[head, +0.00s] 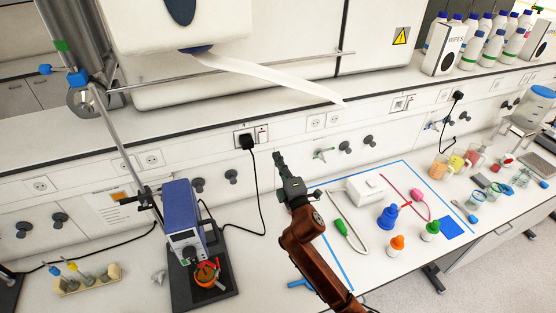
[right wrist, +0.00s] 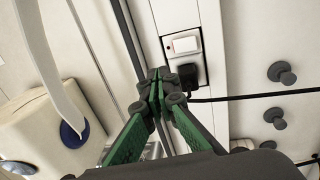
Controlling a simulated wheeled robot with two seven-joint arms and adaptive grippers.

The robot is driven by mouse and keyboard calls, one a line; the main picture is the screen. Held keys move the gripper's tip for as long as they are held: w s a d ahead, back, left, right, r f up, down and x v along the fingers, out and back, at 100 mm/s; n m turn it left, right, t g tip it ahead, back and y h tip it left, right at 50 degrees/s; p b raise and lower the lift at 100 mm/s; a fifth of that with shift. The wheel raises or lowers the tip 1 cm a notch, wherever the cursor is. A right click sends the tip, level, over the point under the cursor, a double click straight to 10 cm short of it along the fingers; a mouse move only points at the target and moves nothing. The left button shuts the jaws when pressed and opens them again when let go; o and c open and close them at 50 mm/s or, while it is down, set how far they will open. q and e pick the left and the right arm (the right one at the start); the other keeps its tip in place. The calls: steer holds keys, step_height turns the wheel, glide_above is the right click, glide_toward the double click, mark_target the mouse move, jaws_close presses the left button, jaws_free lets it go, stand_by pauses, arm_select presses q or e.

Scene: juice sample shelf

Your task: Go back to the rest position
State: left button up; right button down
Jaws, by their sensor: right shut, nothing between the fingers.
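My right gripper (head: 279,160) is raised over the bench in the middle of the head view, in front of the wall panel with the sockets. In the right wrist view its green-sided fingers (right wrist: 159,78) are closed together with nothing between them. A black plug in a wall socket (right wrist: 183,45) shows behind the fingertips. My right arm reaches in from the bottom of the head view. My left gripper is not in view.
A blue device (head: 183,215) on a dark base stands left of my right arm. A blue-taped area right of the arm holds a white box (head: 365,189), a blue bottle (head: 387,217) and orange and green-topped bottles. Beakers (head: 439,168) stand farther right.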

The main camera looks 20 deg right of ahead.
steer(key=shift+s+d, duration=0.1)
steer(key=s+d+f+m+g+h, duration=0.2)
steer(key=s+d+f+m+g, duration=0.3)
steer(key=s+f, duration=0.55)
steer(key=s+d+f+m+g+h, duration=0.2)
steer(key=s+d+f+m+g, duration=0.2)
steer(key=s+d+f+m, duration=0.7)
steer(key=s+a+f+m+g+y, duration=0.1)
steer(key=s+a+f+g, duration=0.15)
steer(key=s+f, duration=0.65)
steer(key=s+a+f+m+g+y, duration=0.1)
steer(key=s+f+g, duration=0.35)
steer(key=s, duration=0.75)
step_height(320, 180, down, 37)
steer(key=s+g+b, duration=0.1)
steer(key=s+b, duration=0.1)
steer(key=b, duration=0.6)
steer(key=s+f+b, duration=0.4)
steer(key=s+f, duration=0.6)
steer(key=f, duration=0.3)
steer(key=s+a+f+g+b, duration=0.1)
steer(key=s+f+b, duration=0.3)
steer(key=s+f, duration=0.6)
step_height(320, 180, down, 4)
steer(key=shift+s+f+n+g+y, duration=0.25)
steer(key=shift+n+g+y, duration=0.05)
steer(key=shift+n+y, duration=0.1)
